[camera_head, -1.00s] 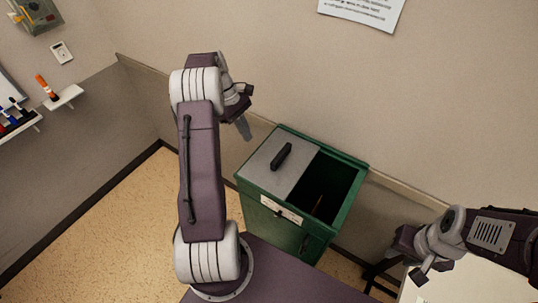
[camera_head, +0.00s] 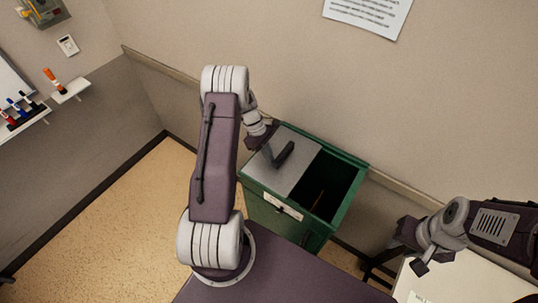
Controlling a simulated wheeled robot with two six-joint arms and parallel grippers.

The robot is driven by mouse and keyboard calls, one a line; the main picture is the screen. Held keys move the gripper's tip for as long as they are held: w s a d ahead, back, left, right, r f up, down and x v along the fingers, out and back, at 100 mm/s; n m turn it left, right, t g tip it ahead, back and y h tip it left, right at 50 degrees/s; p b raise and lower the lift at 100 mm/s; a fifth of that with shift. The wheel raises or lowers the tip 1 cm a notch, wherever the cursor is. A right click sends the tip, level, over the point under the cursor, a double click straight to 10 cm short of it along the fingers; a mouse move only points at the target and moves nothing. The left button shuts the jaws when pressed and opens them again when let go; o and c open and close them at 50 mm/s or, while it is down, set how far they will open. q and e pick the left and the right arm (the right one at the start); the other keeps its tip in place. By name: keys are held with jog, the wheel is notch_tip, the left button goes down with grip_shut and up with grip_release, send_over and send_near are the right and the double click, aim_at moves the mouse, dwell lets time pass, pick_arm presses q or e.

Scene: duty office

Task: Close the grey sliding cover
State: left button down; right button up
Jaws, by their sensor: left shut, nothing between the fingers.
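The grey sliding cover (camera_head: 300,149) lies over the left part of the green bin (camera_head: 325,229). The right part of the bin's top is open and dark inside. A black handle (camera_head: 286,154) stands on the cover. My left gripper (camera_head: 271,157) is shut and empty, its tip low over the cover at the left side of the handle. I cannot tell whether it touches the handle. My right gripper (camera_head: 420,262) is at the lower right, away from the bin; its fingers are too small to read.
The wall stands close behind the bin. A white-topped table (camera_head: 455,282) is at the lower right. A shelf with an orange marker (camera_head: 54,80) and a tray of pens (camera_head: 22,110) are on the left wall. The floor left of the bin is clear.

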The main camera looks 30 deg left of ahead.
pick_arm(q)
jog(key=shift+s, duration=0.1)
pick_arm(e)
jog(key=shift+s, duration=0.1)
pick_arm(q)
jog(key=shift+d, duration=0.1)
jog(key=s+d, duration=0.1)
jog(key=d, duration=1.7)
jog(key=shift+s+b, duration=0.25)
jog(key=shift+b, duration=0.05)
pick_arm(e)
jog(key=shift+s+a+f, duration=0.15)
jog(key=shift+a+f, duration=0.1)
jog(key=shift+a, duration=0.2)
pick_arm(q)
jog(key=shift+d, duration=0.1)
